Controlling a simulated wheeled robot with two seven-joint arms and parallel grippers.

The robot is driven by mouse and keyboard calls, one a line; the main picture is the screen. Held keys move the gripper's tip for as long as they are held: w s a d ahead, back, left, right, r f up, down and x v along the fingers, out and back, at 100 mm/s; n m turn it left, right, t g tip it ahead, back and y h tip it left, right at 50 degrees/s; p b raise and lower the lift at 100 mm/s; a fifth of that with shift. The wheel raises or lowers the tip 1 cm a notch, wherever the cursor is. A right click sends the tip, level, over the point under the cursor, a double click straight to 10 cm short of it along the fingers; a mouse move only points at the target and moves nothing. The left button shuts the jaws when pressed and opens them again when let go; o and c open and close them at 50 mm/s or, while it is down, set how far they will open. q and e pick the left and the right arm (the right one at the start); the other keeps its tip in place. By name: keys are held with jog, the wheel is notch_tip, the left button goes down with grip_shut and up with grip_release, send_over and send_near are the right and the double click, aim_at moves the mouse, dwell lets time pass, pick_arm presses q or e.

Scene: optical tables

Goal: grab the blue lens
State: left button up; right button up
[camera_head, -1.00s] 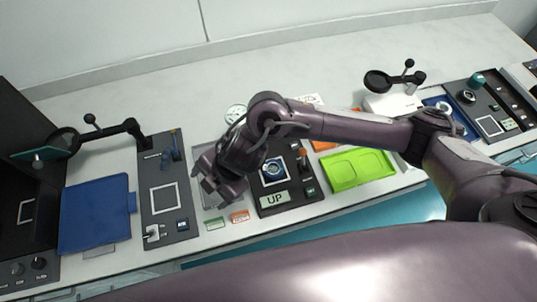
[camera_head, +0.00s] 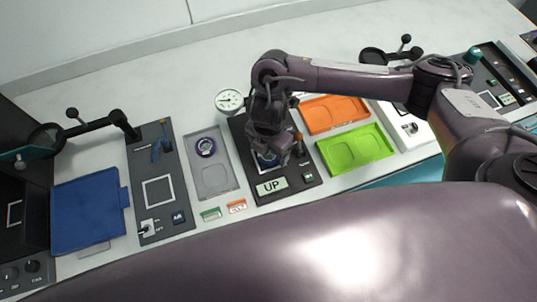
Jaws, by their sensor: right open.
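The blue lens (camera_head: 266,161) is a round, dark-rimmed piece with a blue centre on the black device with the "UP" plate (camera_head: 272,187). It is partly hidden under my right gripper (camera_head: 272,154). My right gripper points down over it with open jaws; whether the fingertips touch the lens cannot be told. A ring-shaped purple lens (camera_head: 205,147) lies in the upper part of the grey tray (camera_head: 214,180) to the left. My left gripper is not in view.
A round dial (camera_head: 229,101) stands behind the black device. An orange tray (camera_head: 333,113) and a green tray (camera_head: 355,150) lie to its right. A grey panel with a switch (camera_head: 158,191) and a blue tray (camera_head: 88,217) are at left. Magnifier stands rise at both sides.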

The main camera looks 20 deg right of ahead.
jog(key=shift+f, duration=0.5)
jog(key=c, duration=1.2)
jog(key=shift+o, duration=0.2)
jog(key=shift+r, duration=0.15)
